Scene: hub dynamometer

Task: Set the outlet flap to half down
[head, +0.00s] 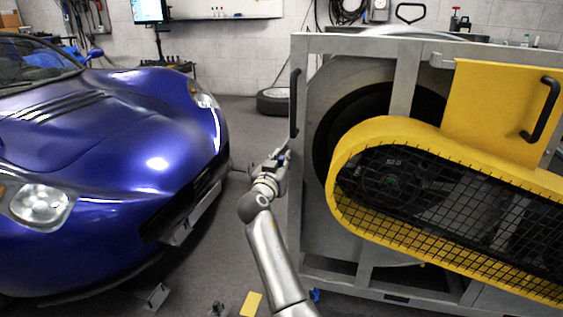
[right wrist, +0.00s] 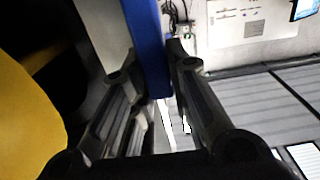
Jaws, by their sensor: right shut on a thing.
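My right gripper (head: 280,160) is beside the left post of the grey machine frame (head: 296,190), and my arm reaches up to it from below. In the right wrist view, the gripper (right wrist: 158,88) is shut on a blue bar (right wrist: 150,45) that stands between its two fingers. The bar's lower end is between the fingers and its upper end leaves the picture. I cannot tell from these views whether this bar belongs to the outlet flap, and the flap's angle does not show. My left gripper is not in view.
A yellow mesh guard (head: 385,122) covers the machine's front right, with a black handle (head: 541,108) above it. A blue car (head: 110,150) stands to the left. Grey floor (head: 240,125) lies between them, with a tyre (head: 272,101) at the back.

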